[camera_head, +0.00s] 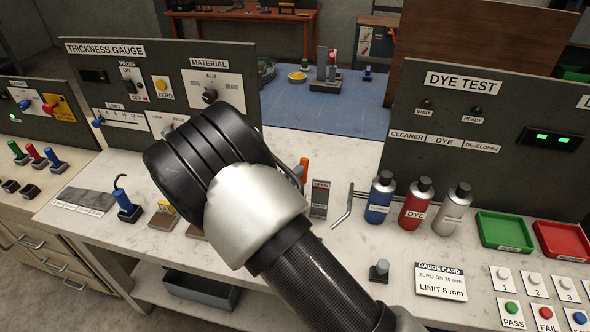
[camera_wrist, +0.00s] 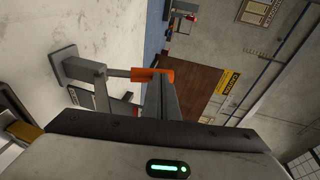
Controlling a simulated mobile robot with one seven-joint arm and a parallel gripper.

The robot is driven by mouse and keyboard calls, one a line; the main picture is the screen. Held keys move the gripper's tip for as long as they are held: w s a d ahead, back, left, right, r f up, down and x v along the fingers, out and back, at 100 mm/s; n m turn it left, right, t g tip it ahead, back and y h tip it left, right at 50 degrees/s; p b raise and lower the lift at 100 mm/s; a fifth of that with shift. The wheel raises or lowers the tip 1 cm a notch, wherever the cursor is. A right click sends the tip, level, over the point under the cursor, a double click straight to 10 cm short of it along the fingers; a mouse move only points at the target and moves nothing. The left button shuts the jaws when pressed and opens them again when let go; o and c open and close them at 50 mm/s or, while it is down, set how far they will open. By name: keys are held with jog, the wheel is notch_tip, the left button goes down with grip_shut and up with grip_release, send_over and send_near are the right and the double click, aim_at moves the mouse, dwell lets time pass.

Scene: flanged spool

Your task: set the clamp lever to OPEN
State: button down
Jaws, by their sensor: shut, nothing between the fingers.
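The clamp lever shows in the wrist view as a grey bar with an orange grip (camera_wrist: 143,74), mounted on a grey bracket (camera_wrist: 85,70). In the head view an orange piece (camera_head: 304,168), likely the same grip, shows just right of my black and white wrist. My gripper (camera_wrist: 163,82) is shut and empty, with its fingertips right by the orange grip. I cannot tell whether they touch it. In the head view the fingers and most of the clamp are hidden behind my arm.
Blue, red and grey bottles (camera_head: 415,203) stand further right. The thickness gauge panel (camera_head: 150,60) rises behind. A gauge card (camera_head: 441,281) lies in front.

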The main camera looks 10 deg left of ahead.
jog(key=shift+w+r+p, duration=0.2)
jog(key=shift+w+p, duration=0.35)
jog(key=shift+w, duration=0.05)
jog(key=shift+w+f+g+p, duration=0.2)
jog(key=shift+w+g+p, duration=0.35)
jog(key=shift+g, duration=0.15)
jog(key=shift+s+r, duration=0.1)
jog(key=shift+s+r+p, duration=0.15)
jog(key=shift+r+p, duration=0.1)
jog(key=shift+p, duration=0.2)
jog(key=s+a+r, duration=0.2)
jog(key=s+r, duration=0.5)
jog(key=s, duration=0.3)
jog(key=shift+s+a+r, duration=0.25)
jog(key=shift+a+r, duration=0.05)
jog(key=shift+a, duration=0.05)
